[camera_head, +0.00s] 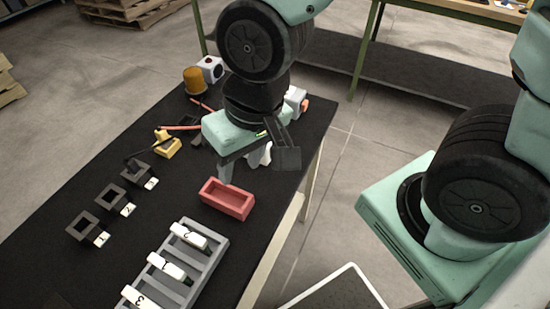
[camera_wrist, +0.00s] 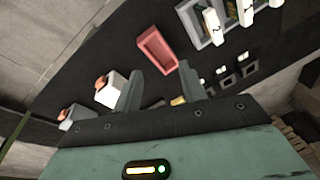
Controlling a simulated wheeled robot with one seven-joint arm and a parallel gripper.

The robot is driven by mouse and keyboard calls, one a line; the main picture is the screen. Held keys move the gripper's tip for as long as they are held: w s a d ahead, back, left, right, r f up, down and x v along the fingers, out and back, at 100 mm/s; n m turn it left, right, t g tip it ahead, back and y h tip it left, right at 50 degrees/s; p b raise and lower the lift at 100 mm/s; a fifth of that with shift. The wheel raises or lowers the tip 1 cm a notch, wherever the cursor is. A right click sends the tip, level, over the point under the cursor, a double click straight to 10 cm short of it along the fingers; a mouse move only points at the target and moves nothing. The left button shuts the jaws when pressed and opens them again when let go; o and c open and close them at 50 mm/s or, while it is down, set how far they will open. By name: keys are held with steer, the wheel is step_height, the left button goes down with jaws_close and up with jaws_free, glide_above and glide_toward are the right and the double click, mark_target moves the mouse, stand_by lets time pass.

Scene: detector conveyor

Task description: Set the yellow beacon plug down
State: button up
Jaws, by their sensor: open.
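The yellow beacon plug (camera_head: 168,146) lies on the black tabletop in the head view, left of my gripper and clear of it. A dark lead or prong reaches from it toward the nearest black socket (camera_head: 135,171); I cannot tell whether they touch. In the wrist view a small yellow patch (camera_wrist: 178,101) shows low between the fingers, mostly hidden by my gripper body. My gripper (camera_head: 243,168) is open and empty over the table, just behind the red tray (camera_head: 238,207). Both fingers of my gripper (camera_wrist: 162,85) show in the wrist view with nothing between their tips.
More black sockets (camera_head: 82,230) with white number tags line the left side. A grey rack (camera_head: 212,262) holds white numbered modules at the front. An amber beacon (camera_head: 194,81) and white boxes with orange knobs (camera_wrist: 112,90) stand at the back. Red rods lie near the plug.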

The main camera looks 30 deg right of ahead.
steer(key=s+d+r+n+g+h, duration=0.1)
steer(key=s+d+r+n, duration=0.2)
steer(key=s+n, duration=0.1)
steer(key=shift+s+d+n+h, duration=0.15)
steer(key=shift+s+n+h, duration=0.2)
steer(key=shift+n, duration=0.25)
steer(key=shift+r+p, duration=0.9)
steer(key=shift+r, duration=0.05)
